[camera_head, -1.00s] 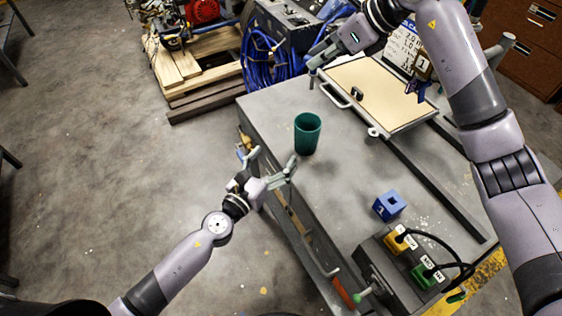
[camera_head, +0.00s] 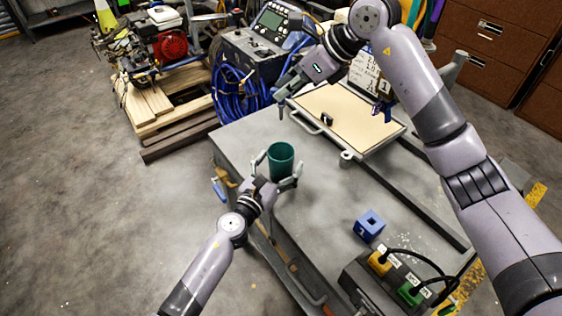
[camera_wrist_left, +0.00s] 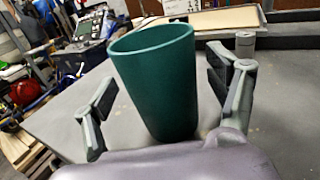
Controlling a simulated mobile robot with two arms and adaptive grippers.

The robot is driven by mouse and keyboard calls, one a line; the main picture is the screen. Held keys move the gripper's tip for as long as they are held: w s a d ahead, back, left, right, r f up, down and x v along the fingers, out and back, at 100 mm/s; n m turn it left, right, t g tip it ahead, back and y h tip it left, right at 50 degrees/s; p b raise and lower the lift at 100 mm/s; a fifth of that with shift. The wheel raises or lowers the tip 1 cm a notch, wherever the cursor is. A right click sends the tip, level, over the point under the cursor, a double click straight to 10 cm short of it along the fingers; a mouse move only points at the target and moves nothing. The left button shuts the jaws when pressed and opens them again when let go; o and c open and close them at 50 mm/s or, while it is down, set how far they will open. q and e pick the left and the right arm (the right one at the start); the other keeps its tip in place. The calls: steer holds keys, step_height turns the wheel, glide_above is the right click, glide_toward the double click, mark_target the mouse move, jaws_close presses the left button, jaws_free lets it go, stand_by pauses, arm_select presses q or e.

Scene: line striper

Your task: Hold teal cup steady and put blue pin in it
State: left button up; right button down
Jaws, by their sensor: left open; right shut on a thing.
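The teal cup (camera_head: 281,160) stands upright on the grey table, near its left edge. My left gripper (camera_head: 280,170) is open, with its fingers on either side of the cup. In the left wrist view the cup (camera_wrist_left: 158,85) stands between the spread fingers (camera_wrist_left: 162,100), with a gap visible on the left and right. My right gripper (camera_head: 282,103) is above the table behind the cup, by the tan board. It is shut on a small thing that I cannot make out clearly. I cannot identify the blue pin for certain.
A blue block with a square hole (camera_head: 369,225) stands on the table to the right. A dark box with yellow and green plugs (camera_head: 392,280) is at the front. The tan board (camera_head: 350,117) lies at the back. The table between cup and block is clear.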

arm_select(q)
steer(key=shift+w+d, duration=0.25)
steer(key=shift+w, duration=0.1)
steer(key=shift+c, duration=0.2)
steer(key=c, duration=1.3)
steer(key=shift+o, duration=0.2)
arm_select(e)
step_height(320, 180, down, 13)
stand_by(0.8)
steer(key=c, duration=1.5)
jaws_free()
steer(key=shift+c, duration=0.2)
